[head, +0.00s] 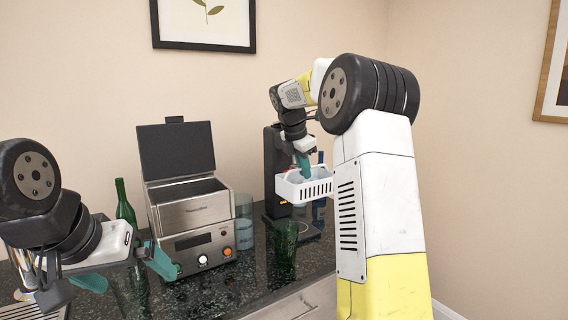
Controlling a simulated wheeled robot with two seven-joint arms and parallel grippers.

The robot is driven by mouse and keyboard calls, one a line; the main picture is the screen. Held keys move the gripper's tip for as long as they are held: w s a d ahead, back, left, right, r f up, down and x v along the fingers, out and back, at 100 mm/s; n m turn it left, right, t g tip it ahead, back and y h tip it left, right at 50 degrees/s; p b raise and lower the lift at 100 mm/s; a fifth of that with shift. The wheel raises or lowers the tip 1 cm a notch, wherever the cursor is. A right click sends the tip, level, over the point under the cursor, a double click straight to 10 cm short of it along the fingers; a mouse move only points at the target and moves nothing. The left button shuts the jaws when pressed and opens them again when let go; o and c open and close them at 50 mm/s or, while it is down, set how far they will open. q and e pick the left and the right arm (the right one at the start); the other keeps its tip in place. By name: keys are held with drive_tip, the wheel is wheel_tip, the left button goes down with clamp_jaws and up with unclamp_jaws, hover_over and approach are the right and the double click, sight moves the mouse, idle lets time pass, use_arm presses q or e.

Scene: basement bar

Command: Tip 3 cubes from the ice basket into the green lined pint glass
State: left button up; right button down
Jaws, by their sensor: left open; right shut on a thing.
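The white slotted ice basket (319,188) is in the air at the right of the counter, in front of a black coffee machine. My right gripper (303,167) is shut on it from above. The basket looks roughly level; a little pale blue shows inside, too small to count as cubes. A green-tinted glass (284,248), seemingly the green lined pint glass, stands upright on the counter below and left of the basket, apart from it. Its lines and contents are unclear. My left gripper (126,272) is open and empty at the lower left, over the counter.
A steel appliance (192,220) with its lid raised stands mid-counter. A clear glass (244,232) stands at its right, a green bottle (125,204) at its left. Another greenish glass (131,297) is near my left gripper. The black coffee machine (270,150) stands behind the basket.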

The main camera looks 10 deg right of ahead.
drive_tip(key=shift+s+d+f, duration=0.1)
drive_tip(key=shift+d+f, duration=0.05)
drive_tip(key=shift+d, duration=0.1)
drive_tip(key=shift+f, duration=0.2)
drive_tip(key=f+h, duration=0.1)
drive_tip(key=a+f+t+h, duration=0.1)
drive_tip(key=h, duration=0.1)
drive_tip(key=f+h, duration=0.1)
drive_tip(key=shift+s+a+f+n+t, duration=0.3)
drive_tip(key=shift+f+t, duration=0.05)
drive_tip(key=shift+t, duration=0.05)
drive_tip(key=shift+s+a+r+t+h, duration=0.1)
drive_tip(key=shift+a+r+t+h, duration=0.15)
drive_tip(key=shift+h, duration=0.3)
drive_tip(key=shift+s+a+r+t+h, duration=0.15)
drive_tip(key=shift+a+h, duration=0.1)
drive_tip(key=shift+h, duration=0.3)
drive_tip(key=shift+a+r+t+h, duration=0.4)
drive_tip(key=shift+r+h, duration=0.15)
drive_tip(key=shift+h, duration=0.35)
drive_tip(key=shift+s+a+f+n+h, duration=0.1)
drive_tip(key=shift+s+a+n+h, duration=0.1)
drive_tip(key=shift+n+h, duration=0.15)
drive_tip(key=shift+s+a+r+t+h, duration=0.15)
drive_tip(key=shift+a+r+t+h, duration=0.15)
drive_tip(key=shift+a+t+h, duration=0.25)
drive_tip(key=shift+s+a+r+t+h, duration=0.1)
drive_tip(key=shift+a+r+t+h, duration=0.2)
drive_tip(key=shift+h, duration=0.4)
